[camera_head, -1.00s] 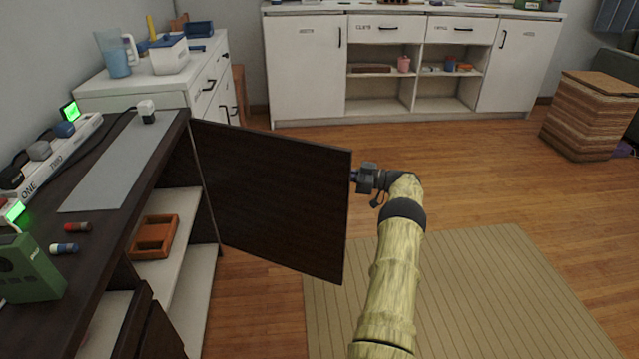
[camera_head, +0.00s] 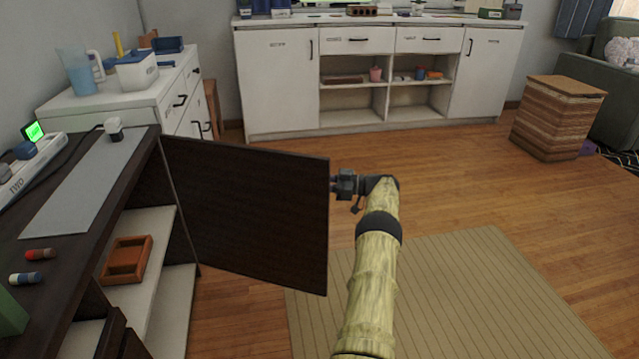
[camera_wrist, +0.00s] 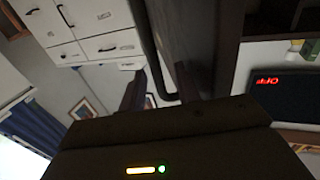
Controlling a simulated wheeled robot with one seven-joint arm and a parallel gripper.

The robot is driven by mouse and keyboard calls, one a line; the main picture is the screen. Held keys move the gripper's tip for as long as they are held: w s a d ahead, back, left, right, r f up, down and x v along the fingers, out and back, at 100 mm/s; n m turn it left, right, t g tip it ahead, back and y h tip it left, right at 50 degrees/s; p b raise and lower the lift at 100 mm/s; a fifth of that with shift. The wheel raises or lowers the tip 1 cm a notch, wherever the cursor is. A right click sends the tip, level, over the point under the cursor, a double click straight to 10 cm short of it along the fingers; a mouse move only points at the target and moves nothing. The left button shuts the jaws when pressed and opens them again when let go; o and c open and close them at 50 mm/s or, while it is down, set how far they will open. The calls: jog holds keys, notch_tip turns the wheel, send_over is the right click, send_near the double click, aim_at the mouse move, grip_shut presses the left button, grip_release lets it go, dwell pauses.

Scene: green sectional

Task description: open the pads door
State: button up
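The dark brown door (camera_head: 245,215) of the desk unit at left stands swung wide open, with the shelves behind it exposed. My gripper (camera_head: 338,186) is at the door's free outer edge, on its far side. In the wrist view, the door panel (camera_wrist: 195,35) shows edge-on, with a dark bar handle (camera_wrist: 150,45) beside it. The two fingers of my gripper (camera_wrist: 160,92) are apart, around the lower end of the handle. A gap shows between the left finger and the bar. In the head view the handle is hidden behind the door.
An orange-brown tray (camera_head: 127,260) sits on the open unit's shelf (camera_head: 150,285). A beige striped rug (camera_head: 450,300) lies below my arm. The wood floor between is clear.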

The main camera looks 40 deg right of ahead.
jog(key=b+v, duration=0.5)
jog(key=v, duration=0.2)
jog(key=shift+s+b, duration=0.2)
jog(key=shift+b, duration=0.2)
jog(key=shift+d, duration=0.1)
dwell(0.3)
